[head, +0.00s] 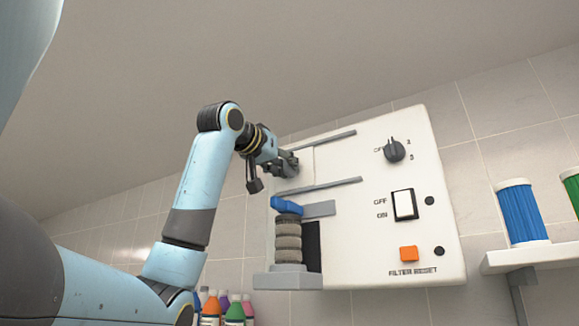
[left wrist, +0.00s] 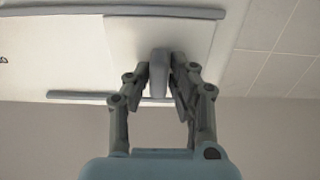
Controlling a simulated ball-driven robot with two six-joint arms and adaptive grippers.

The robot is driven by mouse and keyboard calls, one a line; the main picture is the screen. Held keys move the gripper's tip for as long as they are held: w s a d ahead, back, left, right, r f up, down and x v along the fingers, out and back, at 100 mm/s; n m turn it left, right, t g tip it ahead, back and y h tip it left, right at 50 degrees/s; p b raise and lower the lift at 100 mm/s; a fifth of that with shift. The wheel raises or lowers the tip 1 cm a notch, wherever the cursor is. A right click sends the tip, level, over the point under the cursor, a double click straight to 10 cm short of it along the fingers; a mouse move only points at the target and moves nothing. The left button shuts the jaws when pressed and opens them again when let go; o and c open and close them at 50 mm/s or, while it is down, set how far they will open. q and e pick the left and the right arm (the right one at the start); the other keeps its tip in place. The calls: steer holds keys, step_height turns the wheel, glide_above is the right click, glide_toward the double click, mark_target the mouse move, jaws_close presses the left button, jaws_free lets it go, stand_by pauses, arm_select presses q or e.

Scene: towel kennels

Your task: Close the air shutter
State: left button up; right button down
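A white box (head: 362,238) on the tiled wall carries two grey rails, an upper rail (head: 322,140) and a lower rail (head: 318,186). A pale shutter plate (head: 304,157) sits between them at the box's left side; it also shows in the left wrist view (left wrist: 125,45). A grey upright handle (left wrist: 158,75) stands out from the plate. My left gripper (head: 290,163) is at the plate. In the left wrist view its fingers (left wrist: 161,85) are open, one on each side of the handle. I cannot tell whether they touch it. My right gripper is not in view.
The box front has a dark knob (head: 394,150), a white switch (head: 404,205) and an orange button (head: 408,253). A blue clamp (head: 286,206) tops a stacked grey column (head: 288,243) below the lower rail. Bottles (head: 235,312) stand below; a shelf (head: 530,257) is at right.

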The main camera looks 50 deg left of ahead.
arm_select(q)
steer(key=o, duration=0.3)
steer(key=shift+a, duration=0.2)
steer(key=shift+o, duration=0.2)
steer(key=shift+s+d, duration=0.2)
steer(key=shift+s, duration=0.2)
steer(key=v, duration=1.1)
steer(key=shift+s, duration=0.15)
steer(key=shift+a+f, duration=0.1)
steer(key=shift+f, duration=0.1)
